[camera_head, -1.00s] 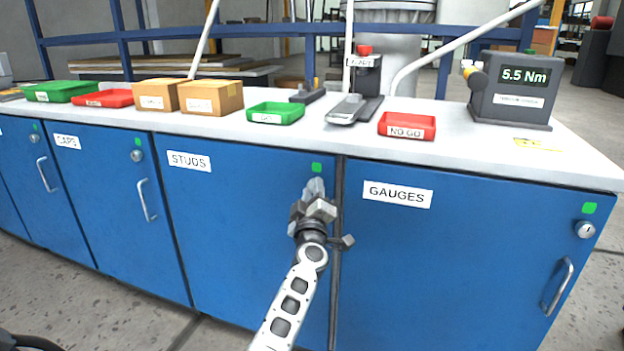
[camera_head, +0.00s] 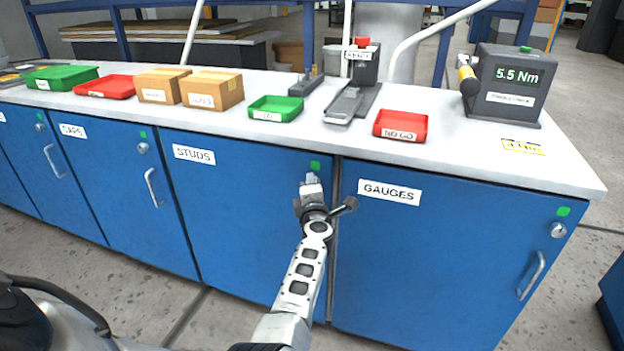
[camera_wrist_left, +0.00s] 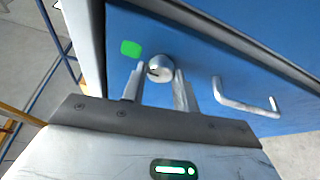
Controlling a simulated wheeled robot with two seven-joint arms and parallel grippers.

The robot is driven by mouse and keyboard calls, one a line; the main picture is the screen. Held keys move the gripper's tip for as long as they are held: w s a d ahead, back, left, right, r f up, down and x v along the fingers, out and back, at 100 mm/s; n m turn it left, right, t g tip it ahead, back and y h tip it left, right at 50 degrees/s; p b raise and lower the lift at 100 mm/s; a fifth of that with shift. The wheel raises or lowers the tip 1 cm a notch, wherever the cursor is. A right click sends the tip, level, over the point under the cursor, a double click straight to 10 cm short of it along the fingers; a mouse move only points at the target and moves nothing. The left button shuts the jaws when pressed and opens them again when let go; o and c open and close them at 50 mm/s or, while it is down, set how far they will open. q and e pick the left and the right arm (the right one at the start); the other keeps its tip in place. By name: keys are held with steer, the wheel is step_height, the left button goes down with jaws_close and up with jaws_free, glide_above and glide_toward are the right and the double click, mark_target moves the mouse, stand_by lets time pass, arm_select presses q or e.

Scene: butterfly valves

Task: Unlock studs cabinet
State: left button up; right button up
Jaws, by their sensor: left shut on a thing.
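The blue studs cabinet door (camera_head: 245,215) is closed and carries a STUDS label (camera_head: 194,154) and a green marker (camera_head: 315,165). My left gripper (camera_head: 312,180) is at the door's upper right corner, just below the marker, and hides the lock in the head view. In the left wrist view, the round silver lock (camera_wrist_left: 160,68) sits between the two fingers of my left gripper (camera_wrist_left: 158,84), which is shut on it. The door's silver handle (camera_wrist_left: 246,108) is beside the fingers there. My right gripper is not in view.
The gauges cabinet (camera_head: 430,240) is closed at the right. The caps cabinet (camera_head: 118,190) is closed at the left. The white counter (camera_head: 480,160) above holds a green tray (camera_head: 275,108), a red tray (camera_head: 400,126), cardboard boxes (camera_head: 212,90) and a torque checker (camera_head: 508,85).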

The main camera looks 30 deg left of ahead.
arm_select(q)
steer(key=shift+d+n+p, duration=0.1)
steer(key=shift+n+p, duration=0.35)
steer(key=shift+n, duration=0.05)
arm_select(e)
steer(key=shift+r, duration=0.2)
arm_select(q)
steer(key=o, duration=1)
